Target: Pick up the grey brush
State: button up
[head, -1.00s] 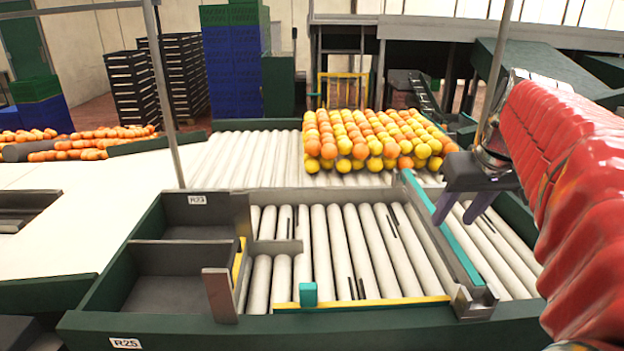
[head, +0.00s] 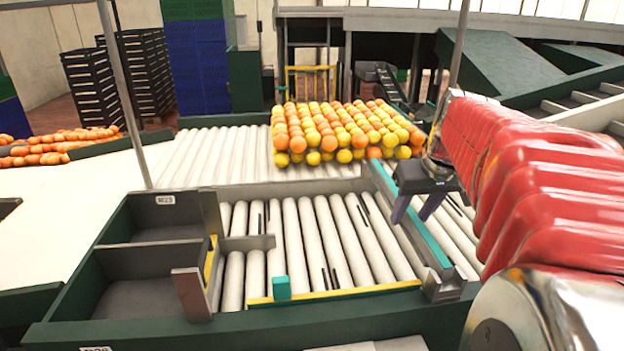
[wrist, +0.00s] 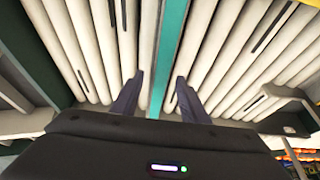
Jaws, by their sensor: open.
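I cannot make out a grey brush in either current view. My gripper (head: 415,210) hangs open and empty from the red-sleeved arm at the right of the head view, over the rollers by the teal strip (head: 434,244). In the wrist view my gripper (wrist: 158,82) shows two dark fingers spread apart, pointing toward the white rollers (wrist: 75,45). The teal strip lies between and beyond the fingers there. Nothing is between the fingertips.
A pile of oranges and yellow fruit (head: 345,135) sits on the rollers behind. A grey bin marked R23 (head: 165,215) is at left, and a teal block (head: 282,288) stands on the yellow front strip (head: 340,294). Black crates (head: 95,90) stand at back left.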

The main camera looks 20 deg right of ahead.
jog(key=shift+c, duration=0.2)
grip_shut()
dwell(0.5)
